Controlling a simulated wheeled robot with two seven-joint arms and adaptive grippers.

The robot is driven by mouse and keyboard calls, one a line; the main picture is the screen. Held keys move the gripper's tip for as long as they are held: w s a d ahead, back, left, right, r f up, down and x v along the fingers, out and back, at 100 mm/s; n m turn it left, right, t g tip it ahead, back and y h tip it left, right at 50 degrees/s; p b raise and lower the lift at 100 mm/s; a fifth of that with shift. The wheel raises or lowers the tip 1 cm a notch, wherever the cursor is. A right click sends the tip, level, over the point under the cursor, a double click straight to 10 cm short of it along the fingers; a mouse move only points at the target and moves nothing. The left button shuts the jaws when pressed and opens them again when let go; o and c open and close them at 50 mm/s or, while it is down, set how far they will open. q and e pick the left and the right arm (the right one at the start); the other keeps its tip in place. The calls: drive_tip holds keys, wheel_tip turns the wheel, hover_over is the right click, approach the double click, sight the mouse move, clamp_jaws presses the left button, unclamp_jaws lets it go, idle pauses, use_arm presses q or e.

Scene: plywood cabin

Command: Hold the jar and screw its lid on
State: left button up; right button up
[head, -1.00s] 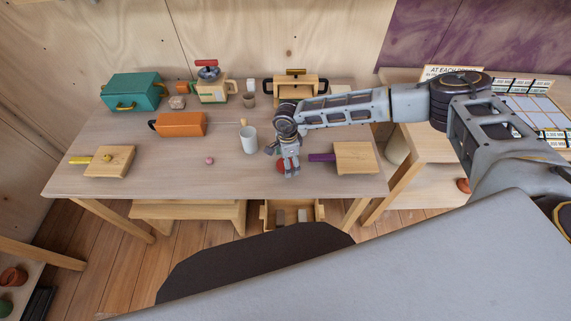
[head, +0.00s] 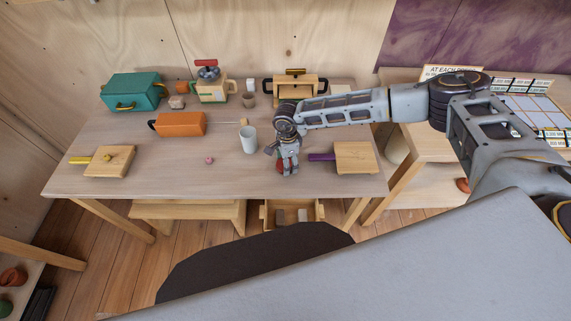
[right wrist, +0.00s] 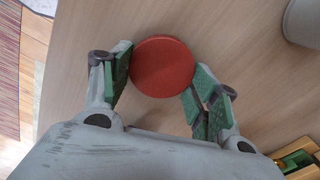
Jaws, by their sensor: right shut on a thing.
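The red round lid (right wrist: 163,66) is between the green-padded fingers of my right gripper (right wrist: 160,82) in the right wrist view. In the head view my right gripper (head: 287,170) is low over the table's front right part, shut on the lid (head: 280,167), which is mostly hidden there. I cannot tell whether the lid touches the table. A plain white cylinder (head: 248,139), seemingly the jar, stands upright left of and behind the gripper. It also shows at the top right of the right wrist view (right wrist: 304,22). My left gripper is not in view.
A wooden block with a purple handle (head: 355,157) lies right of the gripper. A small pink ball (head: 209,160) and an orange box (head: 181,124) are to the left. A teal box (head: 134,92) and several other items line the back. The front middle of the table (head: 235,180) is clear.

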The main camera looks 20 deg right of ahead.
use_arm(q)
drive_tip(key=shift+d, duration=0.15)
use_arm(e)
drive_tip(key=shift+r, duration=0.8)
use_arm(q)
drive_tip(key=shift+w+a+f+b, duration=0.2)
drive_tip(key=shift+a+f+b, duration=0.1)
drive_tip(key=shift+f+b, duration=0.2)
use_arm(e)
drive_tip(key=shift+r, duration=4.2)
